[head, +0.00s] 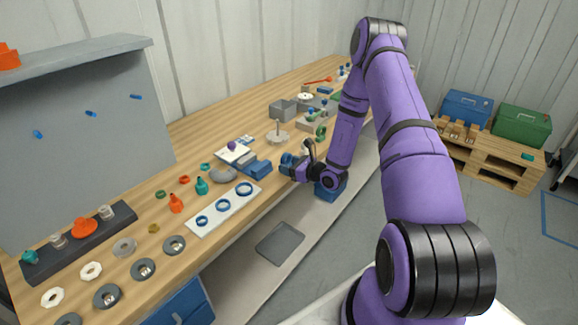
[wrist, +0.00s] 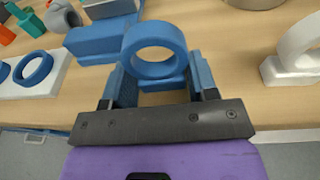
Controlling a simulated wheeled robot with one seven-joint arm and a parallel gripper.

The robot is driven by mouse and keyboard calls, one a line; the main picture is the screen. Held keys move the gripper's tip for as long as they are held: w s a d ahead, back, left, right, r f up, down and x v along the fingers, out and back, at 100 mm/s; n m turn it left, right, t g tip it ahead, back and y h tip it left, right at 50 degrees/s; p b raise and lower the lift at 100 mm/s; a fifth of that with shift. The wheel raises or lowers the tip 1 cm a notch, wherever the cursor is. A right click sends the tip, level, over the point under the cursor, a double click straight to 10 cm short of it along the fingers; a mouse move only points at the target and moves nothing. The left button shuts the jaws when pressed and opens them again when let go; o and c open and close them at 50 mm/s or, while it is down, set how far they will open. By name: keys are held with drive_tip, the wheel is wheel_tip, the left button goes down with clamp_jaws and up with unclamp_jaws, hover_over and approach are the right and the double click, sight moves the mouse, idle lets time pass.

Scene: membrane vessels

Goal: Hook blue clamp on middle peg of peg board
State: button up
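The blue clamp (wrist: 153,50), a ring on a small base, is between the two fingers of my gripper (wrist: 162,82) in the wrist view. The fingers lie along both sides of its base and appear shut on it; the contact is partly hidden. In the head view my gripper (head: 294,165) is low over the bench near its front edge. The grey peg board (head: 75,160) stands at the far left. Its middle peg (head: 90,114) is blue, bare and between two other blue pegs.
A white clamp (wrist: 300,55) stands right of my gripper. A white board (head: 212,217) with blue rings lies between my gripper and the peg board. Blue blocks (head: 257,169), small bottles and grey discs (head: 143,269) crowd the bench. A dark rack (head: 70,250) sits before the peg board.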

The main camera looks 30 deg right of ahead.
drive_tip(key=shift+c, duration=0.4)
drive_tip(key=shift+r, duration=0.1)
drive_tip(key=shift+r, duration=2.9)
